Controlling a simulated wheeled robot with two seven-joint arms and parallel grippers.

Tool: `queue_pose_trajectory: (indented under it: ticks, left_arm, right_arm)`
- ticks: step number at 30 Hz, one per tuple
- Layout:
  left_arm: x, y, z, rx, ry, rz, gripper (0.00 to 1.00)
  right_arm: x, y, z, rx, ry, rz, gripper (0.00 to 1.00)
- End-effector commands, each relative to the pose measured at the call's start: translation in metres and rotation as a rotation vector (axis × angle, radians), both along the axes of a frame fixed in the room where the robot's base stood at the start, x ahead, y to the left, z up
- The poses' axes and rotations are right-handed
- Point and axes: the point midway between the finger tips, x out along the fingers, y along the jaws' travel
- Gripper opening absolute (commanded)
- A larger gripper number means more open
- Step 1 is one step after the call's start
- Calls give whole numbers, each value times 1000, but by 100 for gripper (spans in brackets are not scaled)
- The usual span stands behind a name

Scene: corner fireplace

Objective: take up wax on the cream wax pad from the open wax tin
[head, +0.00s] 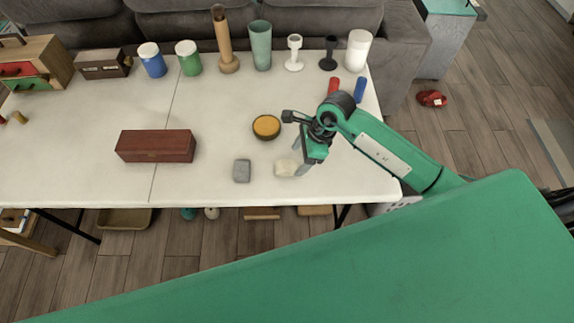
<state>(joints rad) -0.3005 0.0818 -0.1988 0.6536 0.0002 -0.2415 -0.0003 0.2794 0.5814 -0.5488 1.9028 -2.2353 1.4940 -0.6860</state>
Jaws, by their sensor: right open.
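The open wax tin (266,127) is a round dark tin with orange-yellow wax, standing on the white table. The cream wax pad (285,168) lies on the table, below and a little right of the tin. My right gripper (302,163) is open at the right side of the cream pad, its fingers pointing down. I cannot tell whether a finger touches the pad. My left gripper is not in view.
A grey block (242,171) lies just left of the cream pad. A reddish-brown wooden box (156,146) lies farther left. Candles, cups and jars, such as a green vase (260,46), line the back edge. The table (205,110) is clear between box and tin.

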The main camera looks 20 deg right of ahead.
Motion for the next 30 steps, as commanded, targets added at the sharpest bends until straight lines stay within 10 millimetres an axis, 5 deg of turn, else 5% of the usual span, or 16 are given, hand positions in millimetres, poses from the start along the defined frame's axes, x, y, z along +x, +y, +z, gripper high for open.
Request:
queue_pose_trajectory:
  ticks: [12, 22, 30]
  left_arm:
    - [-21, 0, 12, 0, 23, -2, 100]
    - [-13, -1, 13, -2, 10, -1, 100]
    - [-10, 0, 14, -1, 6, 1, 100]
  right_arm:
    - [8, 20, -38, 3, 3, -2, 67]
    - [10, 22, -48, 0, 0, 1, 67]
    - [10, 22, -47, 1, 0, 0, 19]
